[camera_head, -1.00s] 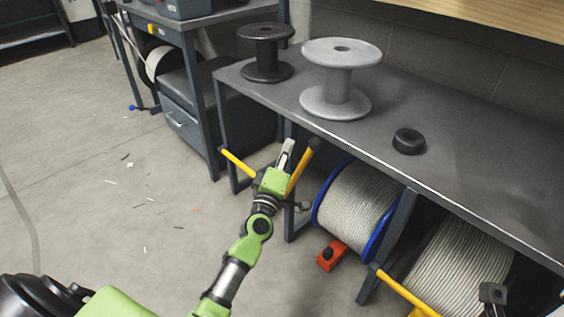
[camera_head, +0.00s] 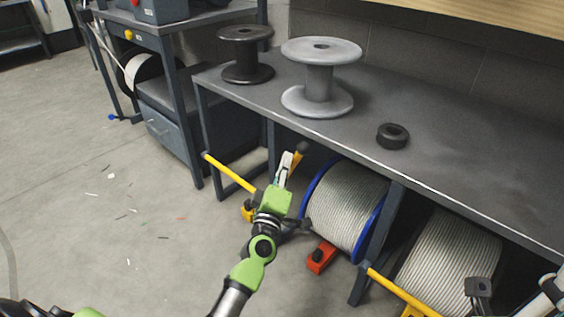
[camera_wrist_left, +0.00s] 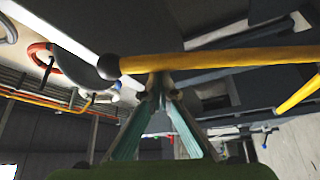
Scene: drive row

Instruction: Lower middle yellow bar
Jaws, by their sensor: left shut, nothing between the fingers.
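The middle yellow bar (camera_head: 300,148) is mostly hidden behind my left gripper in the head view. Only its upper end shows, above the floor in front of the bench. In the left wrist view the yellow bar (camera_wrist_left: 220,60) runs nearly level across the picture, with a dark rounded end at its left. My left gripper (camera_head: 288,158) is shut and empty. Its fingertips (camera_wrist_left: 160,82) meet right at the bar's edge in the wrist view; whether they touch cannot be told. Another yellow bar (camera_head: 228,172) is at the left and a third (camera_head: 400,291) at the lower right.
The bench (camera_head: 440,170) carries a black spool (camera_head: 246,72), a grey spool (camera_head: 320,92) and a black ring (camera_head: 392,136). Below are cable reels (camera_head: 345,207) (camera_head: 450,262) and a red block (camera_head: 321,257). Floor at the left is mostly clear.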

